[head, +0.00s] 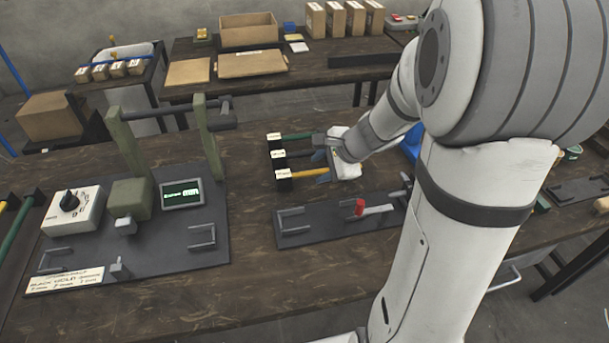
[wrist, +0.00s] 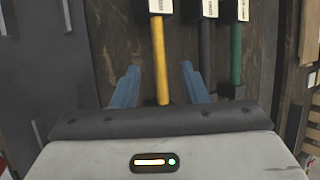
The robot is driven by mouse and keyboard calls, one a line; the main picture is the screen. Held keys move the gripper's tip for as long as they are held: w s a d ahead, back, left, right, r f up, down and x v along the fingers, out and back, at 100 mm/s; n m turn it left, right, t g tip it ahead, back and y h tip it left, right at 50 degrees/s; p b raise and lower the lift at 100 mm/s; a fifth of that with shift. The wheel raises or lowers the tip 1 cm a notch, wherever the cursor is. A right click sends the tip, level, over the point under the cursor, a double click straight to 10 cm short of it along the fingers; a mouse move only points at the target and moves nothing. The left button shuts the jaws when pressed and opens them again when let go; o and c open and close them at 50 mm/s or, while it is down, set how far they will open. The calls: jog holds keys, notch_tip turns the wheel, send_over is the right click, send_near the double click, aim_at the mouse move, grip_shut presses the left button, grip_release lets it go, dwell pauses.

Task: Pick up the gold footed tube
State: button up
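The gold footed tube (head: 304,173) lies along the bench with its black, labelled foot block (head: 283,179) pointing left, the nearest of three tubes in the head view. In the wrist view the gold tube (wrist: 159,60) runs down the middle, between the two blue fingers. My gripper (head: 320,167) is open around the tube's plain end. In the wrist view my gripper (wrist: 159,66) shows a gap on both sides of the tube. The tube's near end is hidden behind the gripper body.
A black tube (wrist: 206,55) and a green tube (wrist: 236,52) lie beside the gold one, close to one finger. A dark fixture plate (head: 336,227) with a red-tipped lever (head: 359,207) lies in front. A green press (head: 130,195) stands left.

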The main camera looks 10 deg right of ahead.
aim_at(313, 172)
jog(key=x, duration=0.3)
jog(key=shift+a+f, duration=0.1)
jog(key=shift+c, duration=0.2)
grip_shut()
